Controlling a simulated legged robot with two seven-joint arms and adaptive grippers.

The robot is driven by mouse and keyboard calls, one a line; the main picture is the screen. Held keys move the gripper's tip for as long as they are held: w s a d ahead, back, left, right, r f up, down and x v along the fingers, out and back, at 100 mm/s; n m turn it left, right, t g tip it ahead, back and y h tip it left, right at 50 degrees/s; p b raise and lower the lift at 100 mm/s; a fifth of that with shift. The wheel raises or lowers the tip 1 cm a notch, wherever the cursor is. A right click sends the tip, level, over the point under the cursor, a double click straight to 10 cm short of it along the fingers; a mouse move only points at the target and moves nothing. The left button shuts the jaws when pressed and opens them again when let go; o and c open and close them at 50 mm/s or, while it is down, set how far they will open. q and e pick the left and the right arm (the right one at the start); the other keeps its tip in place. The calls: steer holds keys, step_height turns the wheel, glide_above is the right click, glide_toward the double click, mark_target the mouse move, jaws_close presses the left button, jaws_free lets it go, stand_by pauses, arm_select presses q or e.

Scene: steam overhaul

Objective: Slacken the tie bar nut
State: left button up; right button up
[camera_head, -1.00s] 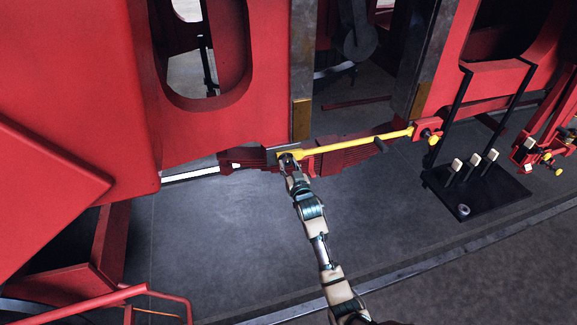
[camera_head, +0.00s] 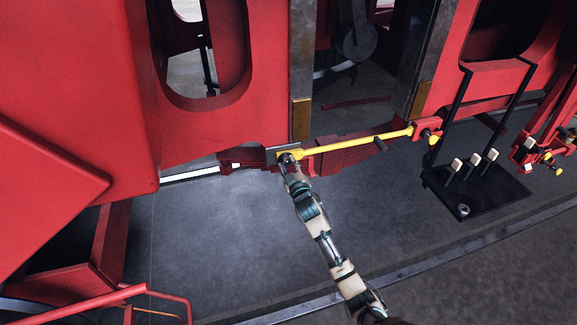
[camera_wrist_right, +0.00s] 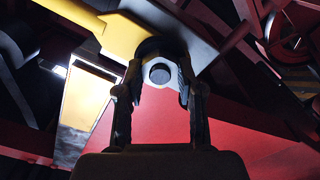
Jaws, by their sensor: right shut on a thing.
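A yellow tie bar (camera_head: 350,145) runs along the red frame in the head view, from my right gripper to a red bracket on the right. My right gripper (camera_head: 288,160) is at the bar's left end. In the right wrist view the gripper (camera_wrist_right: 160,80) has its two fingers around a dark round nut (camera_wrist_right: 160,46) beside the yellow end of the bar (camera_wrist_right: 108,35). A pale bolt end (camera_wrist_right: 159,72) shows between the fingers. The fingers hide the nut's sides. My left gripper is not in view.
Red plate stacks (camera_head: 345,158) sit behind and below the bar. A black tray (camera_head: 485,197) with several pale-topped pegs and a small metal ring (camera_head: 463,210) stands on the right. A red handrail (camera_head: 90,300) is at the lower left. The grey floor (camera_head: 225,235) is clear.

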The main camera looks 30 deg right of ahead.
steer(key=n, duration=0.3)
steer(key=shift+f+n, duration=0.1)
steer(key=shift+n, duration=0.3)
steer(key=n, duration=0.3)
steer(key=shift+n, duration=0.3)
steer(key=n, duration=0.3)
steer(key=shift+n, duration=2.1)
steer(key=shift+f, duration=0.1)
steer(key=o, duration=1.2)
steer(key=shift+c, duration=0.2)
steer(key=shift+w+d, duration=0.1)
steer(key=shift+w, duration=0.1)
